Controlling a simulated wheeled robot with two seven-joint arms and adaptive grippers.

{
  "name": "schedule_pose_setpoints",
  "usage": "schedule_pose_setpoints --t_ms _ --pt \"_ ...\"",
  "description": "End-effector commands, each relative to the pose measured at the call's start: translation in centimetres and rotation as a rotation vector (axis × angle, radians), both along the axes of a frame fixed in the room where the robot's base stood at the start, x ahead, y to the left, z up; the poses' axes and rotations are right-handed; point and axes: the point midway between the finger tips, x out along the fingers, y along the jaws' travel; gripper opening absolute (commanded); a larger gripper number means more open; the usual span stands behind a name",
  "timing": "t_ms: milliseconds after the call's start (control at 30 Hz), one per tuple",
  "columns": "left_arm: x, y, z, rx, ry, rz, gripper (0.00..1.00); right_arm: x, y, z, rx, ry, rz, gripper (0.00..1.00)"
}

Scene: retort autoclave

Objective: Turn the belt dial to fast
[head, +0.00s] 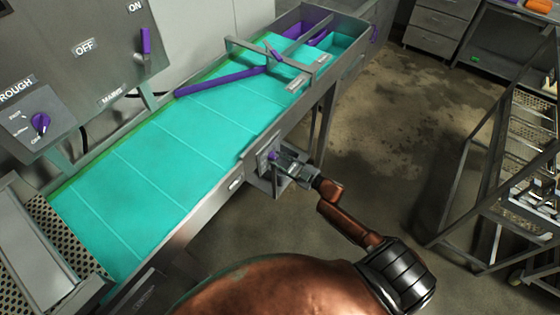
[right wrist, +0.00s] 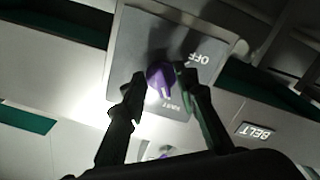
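The belt dial (right wrist: 160,80) is a purple knob on a grey plate (right wrist: 130,45) marked OFF, beside a BELT sign (right wrist: 256,132). Its pale pointer mark faces the lower label, which is too blurred to read. In the head view the dial (head: 272,155) sits on the conveyor's near side. My right gripper (right wrist: 160,77) has one finger on each side of the dial, close against it, and looks shut on it. In the head view my right gripper (head: 283,162) reaches the plate from the right. My left gripper is not in view.
The turquoise conveyor belt (head: 165,150) runs behind the dial, with a purple diverter bar (head: 220,82) across it. A grey panel (head: 75,60) with a purple lever and another purple dial (head: 40,122) stands at left. A metal rack (head: 490,150) stands right; floor between is clear.

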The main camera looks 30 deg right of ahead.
Motion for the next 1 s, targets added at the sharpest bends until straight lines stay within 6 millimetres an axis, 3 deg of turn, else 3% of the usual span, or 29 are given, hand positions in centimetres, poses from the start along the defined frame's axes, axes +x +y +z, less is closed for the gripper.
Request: schedule_pose_setpoints --t_ms 267,700,1000 --pt "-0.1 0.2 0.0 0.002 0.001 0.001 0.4 -1.6 -0.7 -0.1 -0.001 0.002 -0.001 0.28" --pt "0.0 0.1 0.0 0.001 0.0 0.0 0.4 -9.4 -3.9 -0.1 -0.001 0.003 -0.001 0.28" --pt "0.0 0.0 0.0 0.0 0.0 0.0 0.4 -11.1 -4.6 0.0 0.0 0.0 0.0 0.28"
